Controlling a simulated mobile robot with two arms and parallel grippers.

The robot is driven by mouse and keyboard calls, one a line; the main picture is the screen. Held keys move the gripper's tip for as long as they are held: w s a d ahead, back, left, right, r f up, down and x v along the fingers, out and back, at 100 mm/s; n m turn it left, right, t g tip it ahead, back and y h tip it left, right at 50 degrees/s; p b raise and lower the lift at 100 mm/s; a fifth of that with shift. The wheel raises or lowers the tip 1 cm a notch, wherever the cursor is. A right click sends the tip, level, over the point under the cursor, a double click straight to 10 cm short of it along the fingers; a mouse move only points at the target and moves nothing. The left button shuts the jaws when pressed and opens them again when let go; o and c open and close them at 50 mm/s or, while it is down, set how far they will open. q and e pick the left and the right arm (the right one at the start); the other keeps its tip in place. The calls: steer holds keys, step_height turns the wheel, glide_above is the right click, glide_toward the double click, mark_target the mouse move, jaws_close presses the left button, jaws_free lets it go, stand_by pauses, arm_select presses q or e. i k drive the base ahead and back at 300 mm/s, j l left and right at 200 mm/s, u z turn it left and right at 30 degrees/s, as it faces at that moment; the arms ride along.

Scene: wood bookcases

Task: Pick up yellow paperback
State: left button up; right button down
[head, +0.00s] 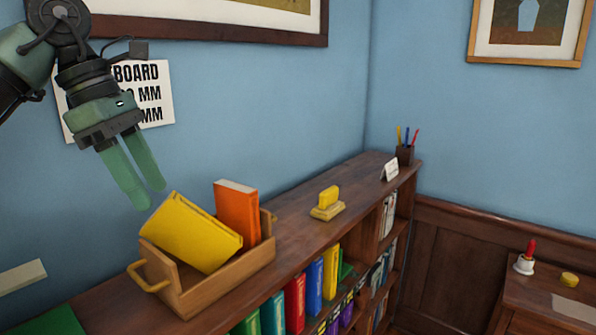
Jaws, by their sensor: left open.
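The yellow paperback (192,231) leans tilted in a wooden tray (227,279) with handles, on top of the bookcase. An orange book (237,210) stands more upright behind it, to its right, in the same tray. My left gripper (144,198) is above and to the left of the yellow paperback, its two green fingers pointing down, apart and empty. It appears clear of the book. The lower part of the paperback is hidden by the tray's front wall. My right gripper is not in view.
A small yellow block on a stand (327,203), a white card (390,170) and a pencil cup (405,153) stand farther along the bookcase top (296,228). A paper sign (155,92) and a framed picture (215,28) are on the wall behind my left arm.

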mark_target(178, 226)
steer(key=k+l, duration=0.3)
steer(key=k, duration=0.15)
steer(key=k+l, duration=0.3)
steer(key=k, duration=0.15)
